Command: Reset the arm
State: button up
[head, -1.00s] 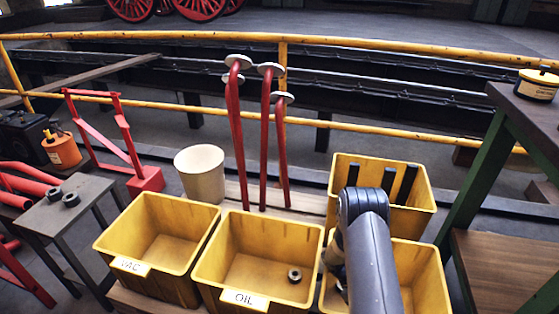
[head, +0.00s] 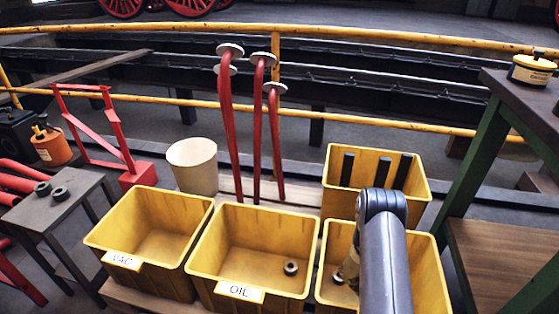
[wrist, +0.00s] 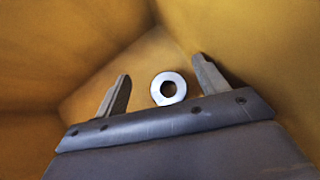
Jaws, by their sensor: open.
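My arm reaches down into the right front yellow bin (head: 428,262). My gripper (wrist: 162,68) is open inside that bin, with its two fingers apart. A grey metal ring (wrist: 168,103) lies on the bin floor and shows between the fingers in the wrist view; I cannot tell if they touch it. It also shows in the head view as a small ring (head: 338,277) left of my arm. My own forearm hides much of the bin in the head view.
The OIL bin (head: 225,255) holds one ring (head: 291,268). The VAC bin (head: 150,240) looks empty. A back bin (head: 376,206) has dark upright bars. Red flanged pipes (head: 258,130) stand behind, beside a cream bucket (head: 194,166). A green-legged bench (head: 500,245) bounds the right.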

notch_tip(320, 180, up, 17)
jog(key=p, duration=0.6)
jog(key=a+r+m+g+y+p, duration=0.1)
jog(key=a+r+m+y+p, duration=0.3)
jog(key=a+r+m, duration=0.1)
jog(key=s+a+r+m+g+y+p, duration=0.1)
jog(key=a+r+m+y+p, duration=0.3)
jog(key=a, duration=0.6)
jog(key=shift+s+a+r+m+g+p, duration=0.25)
jog(key=shift+r+m+g+p, duration=0.25)
jog(key=shift+r+m+g, duration=0.75)
jog(key=shift+f+m+t, duration=0.2)
jog(key=shift+m+t, duration=0.05)
jog(key=shift+t, duration=0.2)
